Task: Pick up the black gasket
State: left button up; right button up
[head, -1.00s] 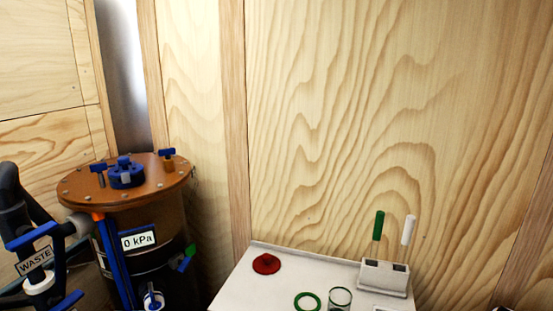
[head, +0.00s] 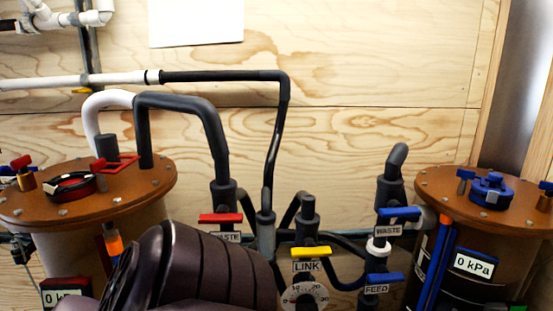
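A black ring (head: 72,184), which looks like the black gasket, is on the brown lid of the left tank in the head view. Red shows within and around the ring; I cannot tell whether it lies on a red part or encircles it. Neither gripper is in view. A dark ribbed link of my own arm fills the bottom centre and covers part of the left tank's side and the pipes.
The left tank lid (head: 110,205) carries bolts, a red handle (head: 118,163) and a thick grey pipe (head: 190,102). Pipes with red, yellow and blue valve handles stand in the middle. The right tank lid (head: 455,195) has a blue knob (head: 492,187). Plywood walls stand behind.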

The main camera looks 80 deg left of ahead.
aim_at(51, 188)
jog(key=u, duration=3.75)
jog(key=i+j+z, duration=0.25)
jog(key=j+z, duration=0.25)
jog(key=j, duration=1.15)
jog(key=j+z, duration=0.5)
jog(key=j, duration=1.1)
jog(key=k, duration=0.05)
